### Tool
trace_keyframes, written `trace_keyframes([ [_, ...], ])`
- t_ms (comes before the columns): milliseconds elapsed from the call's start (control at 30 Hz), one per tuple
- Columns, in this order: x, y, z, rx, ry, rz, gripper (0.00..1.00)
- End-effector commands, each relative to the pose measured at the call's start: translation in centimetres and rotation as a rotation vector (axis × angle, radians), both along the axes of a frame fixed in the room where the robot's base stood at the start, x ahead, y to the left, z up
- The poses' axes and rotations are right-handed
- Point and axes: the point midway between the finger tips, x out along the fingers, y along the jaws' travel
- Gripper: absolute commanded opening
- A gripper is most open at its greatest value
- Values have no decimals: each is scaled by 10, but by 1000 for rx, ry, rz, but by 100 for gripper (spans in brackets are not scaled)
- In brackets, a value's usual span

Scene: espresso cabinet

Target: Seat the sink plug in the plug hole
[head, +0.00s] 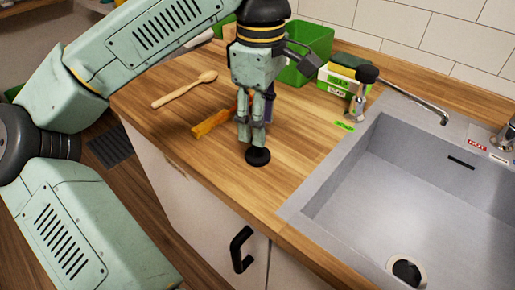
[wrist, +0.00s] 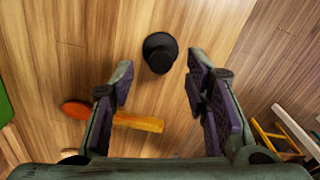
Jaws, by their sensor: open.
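The sink plug (head: 257,157) is a black round piece with a knob on top. It stands upright on the wooden counter, left of the sink. My gripper (head: 252,140) points down, just above or around its top; the head view does not show which. In the wrist view the plug (wrist: 159,53) lies between the lines of the two fingers, slightly ahead of the fingertips (wrist: 158,72). The fingers are apart and nothing is held. The plug hole (head: 406,271) is a dark round opening in the floor of the steel sink (head: 310,206), at the lower right.
An orange and yellow utensil (head: 212,124) lies close behind the gripper; it also shows in the wrist view (wrist: 138,122). A wooden spoon (head: 185,90), green bin (head: 318,38) and sponge box (head: 338,84) are farther back. The faucet (head: 410,98) reaches over the sink's back edge.

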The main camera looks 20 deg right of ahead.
Motion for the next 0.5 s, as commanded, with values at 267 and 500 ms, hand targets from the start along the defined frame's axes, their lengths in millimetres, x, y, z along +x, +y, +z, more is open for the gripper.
trace_keyframes([
  [267,0,3,-26,0,3,0,43],
  [500,0,3,-55,-1,0,0,43],
])
